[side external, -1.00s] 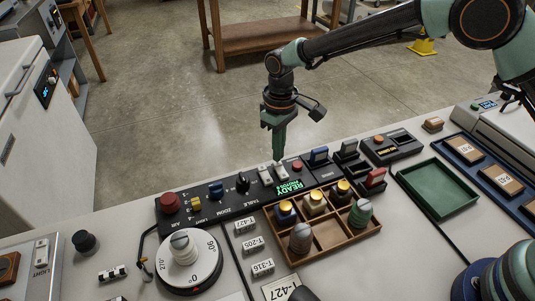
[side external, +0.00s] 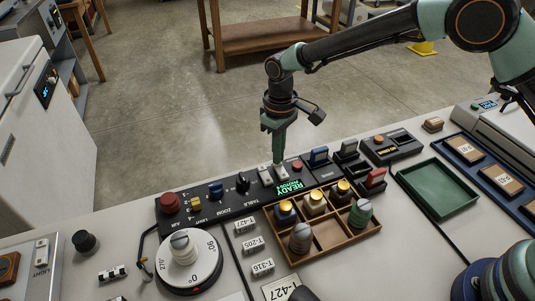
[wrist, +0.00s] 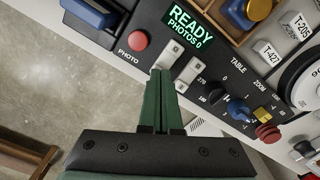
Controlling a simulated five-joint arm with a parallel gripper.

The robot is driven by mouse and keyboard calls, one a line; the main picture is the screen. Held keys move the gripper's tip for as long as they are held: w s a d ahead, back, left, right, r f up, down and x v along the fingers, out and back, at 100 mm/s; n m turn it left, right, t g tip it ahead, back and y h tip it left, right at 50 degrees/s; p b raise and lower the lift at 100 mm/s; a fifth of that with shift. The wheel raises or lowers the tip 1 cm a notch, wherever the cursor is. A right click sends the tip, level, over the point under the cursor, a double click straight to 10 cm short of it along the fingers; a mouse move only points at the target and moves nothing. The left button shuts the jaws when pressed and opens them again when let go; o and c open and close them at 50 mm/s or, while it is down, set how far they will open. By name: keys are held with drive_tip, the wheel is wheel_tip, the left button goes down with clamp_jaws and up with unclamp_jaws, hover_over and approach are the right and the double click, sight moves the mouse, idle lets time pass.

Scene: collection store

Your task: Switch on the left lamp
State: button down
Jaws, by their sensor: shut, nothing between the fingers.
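Two small white rocker switches sit side by side on the black control panel (side external: 218,209). One switch (side external: 281,172) is nearer the red photo button (side external: 297,165); the other switch (side external: 265,176) is nearer the table knob (side external: 242,182). They also show in the wrist view, the first (wrist: 171,52) and the second (wrist: 190,74). Their lettering is too small to read. My gripper (side external: 277,160) is shut and empty, pointing down. In the wrist view its tips (wrist: 160,73) are right by the switch nearer the red button. I cannot tell whether they touch it.
A green display (side external: 290,187) beside the switches reads READY, PHOTOS 0. A wooden tray (side external: 325,237) with several knobbed pieces stands in front. A white turntable (side external: 205,262) is at the left, a green tray (side external: 438,188) at the right.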

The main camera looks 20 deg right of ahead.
drive_tip(key=shift+f, duration=0.55)
drive_tip(key=shift+r, duration=3.5)
drive_tip(key=s+d+r+m+t, duration=0.2)
drive_tip(key=d+r, duration=0.5)
drive_tip(key=r, duration=0.2)
drive_tip(key=s+d+r+m+t, duration=0.1)
drive_tip(key=s+d+r+m, duration=0.1)
drive_tip(key=s+d, duration=0.6)
drive_tip(key=s+d+r+m+t, duration=0.2)
drive_tip(key=s+d+r, duration=0.1)
drive_tip(key=s+d, duration=0.5)
drive_tip(key=shift+r+t, duration=0.25)
drive_tip(key=shift+t, duration=0.05)
